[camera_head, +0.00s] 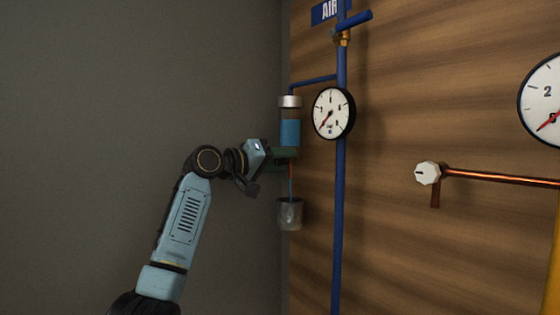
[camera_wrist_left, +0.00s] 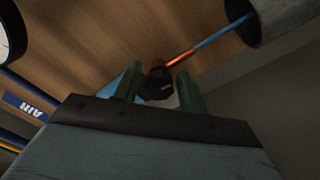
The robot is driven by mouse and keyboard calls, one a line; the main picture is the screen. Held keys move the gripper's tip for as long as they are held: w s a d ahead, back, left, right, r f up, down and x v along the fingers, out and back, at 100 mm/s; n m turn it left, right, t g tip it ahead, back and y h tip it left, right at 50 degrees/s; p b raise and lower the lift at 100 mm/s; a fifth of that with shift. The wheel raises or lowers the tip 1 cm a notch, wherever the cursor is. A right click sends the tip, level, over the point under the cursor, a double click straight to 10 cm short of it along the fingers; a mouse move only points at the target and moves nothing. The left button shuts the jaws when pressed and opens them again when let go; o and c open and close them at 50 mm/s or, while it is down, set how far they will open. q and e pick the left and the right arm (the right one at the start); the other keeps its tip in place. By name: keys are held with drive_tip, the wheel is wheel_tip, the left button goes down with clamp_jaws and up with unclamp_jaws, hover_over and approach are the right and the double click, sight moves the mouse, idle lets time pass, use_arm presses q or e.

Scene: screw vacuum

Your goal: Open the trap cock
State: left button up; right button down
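The trap is a clear cylinder (camera_head: 290,130) with blue liquid and a silver cap, mounted near the left edge of the wooden wall panel. Its cock shows in the left wrist view as a small black knob (camera_wrist_left: 158,84) at the end of a short copper and blue pipe (camera_wrist_left: 207,44). My left gripper (camera_head: 286,153) is just below the blue liquid. In the left wrist view its two green fingers stand apart on either side of the knob, with no clear grip on it. In the head view the knob is hidden by the gripper. My right gripper is not in view.
A grey cup (camera_head: 290,214) hangs under the trap's thin blue outlet. A small gauge (camera_head: 333,113) and a blue air pipe (camera_head: 340,220) are close on the right. A white knob (camera_head: 427,173) on a copper pipe is farther right.

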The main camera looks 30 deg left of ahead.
use_arm(q)
drive_tip(key=shift+o, duration=0.9)
